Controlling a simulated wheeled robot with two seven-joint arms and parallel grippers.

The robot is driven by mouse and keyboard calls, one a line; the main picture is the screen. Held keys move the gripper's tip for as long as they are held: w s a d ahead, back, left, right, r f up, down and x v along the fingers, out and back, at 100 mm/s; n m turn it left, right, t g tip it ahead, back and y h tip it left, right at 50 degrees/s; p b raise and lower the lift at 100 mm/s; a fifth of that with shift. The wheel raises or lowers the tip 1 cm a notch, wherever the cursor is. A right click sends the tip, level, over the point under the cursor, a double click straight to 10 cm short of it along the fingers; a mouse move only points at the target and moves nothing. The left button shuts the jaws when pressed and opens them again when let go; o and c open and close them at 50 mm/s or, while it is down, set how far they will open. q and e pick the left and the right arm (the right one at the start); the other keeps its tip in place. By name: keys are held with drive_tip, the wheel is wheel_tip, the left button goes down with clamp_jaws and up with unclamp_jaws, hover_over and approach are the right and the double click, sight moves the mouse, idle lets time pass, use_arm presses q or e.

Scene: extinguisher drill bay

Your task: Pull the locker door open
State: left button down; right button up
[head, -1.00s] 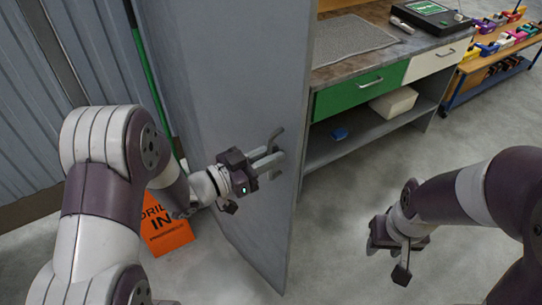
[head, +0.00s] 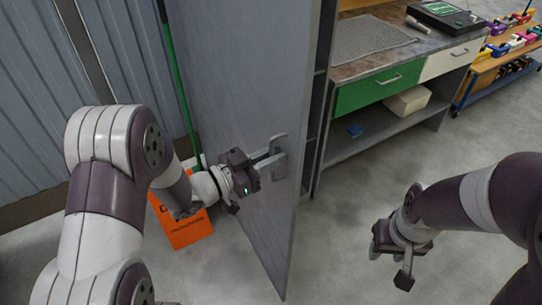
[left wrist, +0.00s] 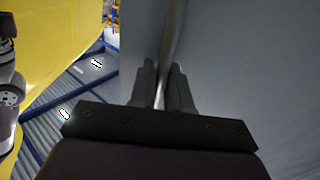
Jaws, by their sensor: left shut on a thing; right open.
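The grey locker door (head: 236,75) stands swung out towards me in the head view, with a dark gap and the locker's inside edge showing to its right. Its metal handle (head: 278,158) is on the door near its right edge. My left gripper (head: 264,163) is shut on the handle. In the left wrist view, the two fingers (left wrist: 163,88) close on the upright handle bar (left wrist: 174,45), close to the grey door face (left wrist: 235,70). My right gripper (head: 390,250) is open and empty, above the floor at the right, apart from the door.
A workbench with a green drawer (head: 378,88) stands right of the locker, a white box (head: 407,101) on its lower shelf. The floor (head: 340,225) between door and right arm is clear.

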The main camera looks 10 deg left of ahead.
use_arm(q)
drive_tip(key=c, duration=1.3)
unclamp_jaws()
drive_tip(key=shift+c, duration=0.2)
drive_tip(key=b+v, duration=0.1)
drive_tip(key=v, duration=1.1)
drive_tip(key=shift+s+a+b, duration=0.25)
drive_tip(key=shift+s+b, duration=0.05)
